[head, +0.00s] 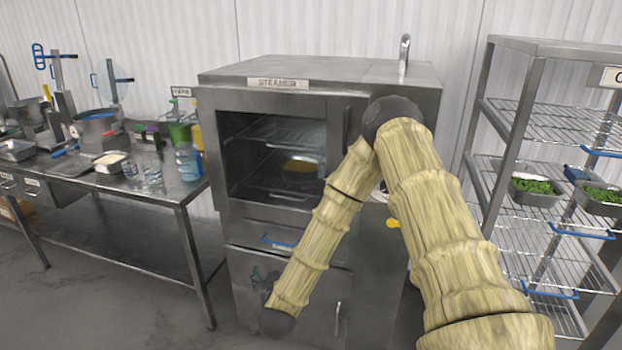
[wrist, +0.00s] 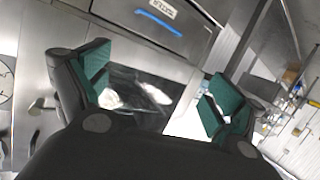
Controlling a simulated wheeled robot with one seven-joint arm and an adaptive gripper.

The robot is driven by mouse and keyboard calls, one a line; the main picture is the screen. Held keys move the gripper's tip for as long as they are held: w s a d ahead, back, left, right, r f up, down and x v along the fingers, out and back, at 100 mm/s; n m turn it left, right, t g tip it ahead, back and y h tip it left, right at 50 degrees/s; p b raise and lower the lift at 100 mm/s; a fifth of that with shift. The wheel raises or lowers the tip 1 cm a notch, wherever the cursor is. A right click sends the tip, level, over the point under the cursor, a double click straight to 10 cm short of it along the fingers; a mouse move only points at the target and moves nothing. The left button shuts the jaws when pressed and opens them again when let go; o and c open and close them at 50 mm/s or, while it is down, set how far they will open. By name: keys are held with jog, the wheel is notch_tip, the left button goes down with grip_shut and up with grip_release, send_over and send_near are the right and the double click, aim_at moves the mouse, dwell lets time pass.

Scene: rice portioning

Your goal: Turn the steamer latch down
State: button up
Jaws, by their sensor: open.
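The steel steamer (head: 312,70) stands in the middle of the head view. Its door window (head: 250,165) shows wire racks inside; I cannot tell whether the door is fully closed. I cannot make out the latch in the head view; my arm covers part of the door's right side. In the wrist view, the picture is turned over, and a dark window (wrist: 125,80) lies beyond my gripper (wrist: 150,95). The gripper's green-padded fingers are spread wide, with nothing held between them. A small grey fitting (wrist: 40,104) shows at left; I cannot tell if it is the latch.
A drawer with a blue handle (head: 278,241) sits below the window. A steel table (head: 190,192) with bottles and pans stands left. A wire shelf rack (head: 520,85) with trays of greens (head: 535,187) stands right. Open floor lies in the left foreground.

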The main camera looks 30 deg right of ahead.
aim_at(312, 185)
jog(key=w+d+r+m+g+h+p, duration=0.1)
jog(key=w+d+r+m+h+p, duration=0.1)
jog(key=d+r+h, duration=0.5)
jog(key=w+d+r+m+p, duration=0.15)
jog(key=d+r, duration=0.25)
jog(key=r, duration=0.7)
jog(key=shift+m, duration=0.35)
jog(key=p+x, duration=0.3)
jog(key=x, duration=0.7)
jog(key=shift+w+d+f+p, duration=0.1)
jog(key=shift+d+f+p, duration=0.1)
jog(key=shift+p, duration=0.2)
jog(key=c, duration=1.5)
jog(key=shift+o, duration=0.2)
